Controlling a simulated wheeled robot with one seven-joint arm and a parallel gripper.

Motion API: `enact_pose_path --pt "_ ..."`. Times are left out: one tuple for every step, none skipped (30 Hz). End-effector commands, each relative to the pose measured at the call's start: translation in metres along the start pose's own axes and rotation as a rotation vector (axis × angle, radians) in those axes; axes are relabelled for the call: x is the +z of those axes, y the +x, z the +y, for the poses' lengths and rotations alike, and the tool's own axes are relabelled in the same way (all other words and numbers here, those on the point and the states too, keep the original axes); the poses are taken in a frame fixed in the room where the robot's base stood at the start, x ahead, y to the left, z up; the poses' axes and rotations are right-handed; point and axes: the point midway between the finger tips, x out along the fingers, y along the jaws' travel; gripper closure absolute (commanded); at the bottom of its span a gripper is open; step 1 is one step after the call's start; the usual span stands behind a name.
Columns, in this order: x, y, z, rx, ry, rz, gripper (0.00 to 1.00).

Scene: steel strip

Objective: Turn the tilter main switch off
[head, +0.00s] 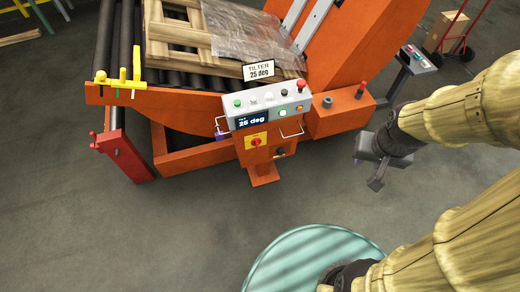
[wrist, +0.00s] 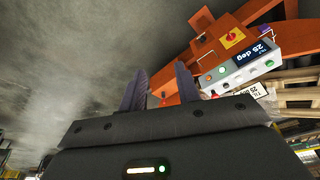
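The tilter main switch (head: 256,142) is a red rotary knob on a yellow plate. It sits on the front of the orange pedestal, below the grey control panel (head: 270,105), whose display reads 25 deg. The switch also shows upside down in the wrist view (wrist: 232,38), at upper right; its knob's position is too small to read. My gripper (head: 370,172) is right of the pedestal, well apart from the switch. In the wrist view its two dark fingers (wrist: 161,88) stand apart with nothing between them.
Wire handles (head: 292,131) flank the pedestal. An orange box (head: 342,113) with a red button stands right of the panel. The tilter bed carries a wooden pallet (head: 178,33) and a sheet. A red post (head: 127,158) is at left. The floor before the pedestal is clear.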

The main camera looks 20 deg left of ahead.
Motion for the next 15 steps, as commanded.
enact_pose_path --pt "0.000 0.009 -0.001 -0.001 -0.004 0.006 0.67" --pt "-0.001 0.014 -0.002 -0.001 -0.007 0.012 0.67" --pt "-0.002 0.022 -0.004 -0.003 -0.013 0.024 0.67" --pt "-0.003 0.029 -0.006 -0.004 -0.017 0.034 0.67" --pt "-0.005 0.037 -0.008 -0.005 -0.021 0.047 0.67" --pt "-0.007 0.050 -0.011 -0.007 -0.029 0.066 0.67" --pt "-0.009 0.059 -0.013 -0.009 -0.036 0.082 0.67" --pt "-0.011 0.069 -0.015 -0.011 -0.043 0.099 0.67" --pt "-0.014 0.083 -0.018 -0.014 -0.052 0.123 0.67" --pt "-0.017 0.093 -0.021 -0.017 -0.060 0.142 0.67" --pt "-0.019 0.102 -0.024 -0.020 -0.068 0.162 0.67" --pt "-0.022 0.115 -0.027 -0.024 -0.078 0.187 0.67" --pt "-0.025 0.124 -0.030 -0.027 -0.085 0.206 0.67" --pt "-0.027 0.133 -0.033 -0.030 -0.092 0.226 0.67" --pt "-0.030 0.146 -0.037 -0.035 -0.102 0.250 0.67"
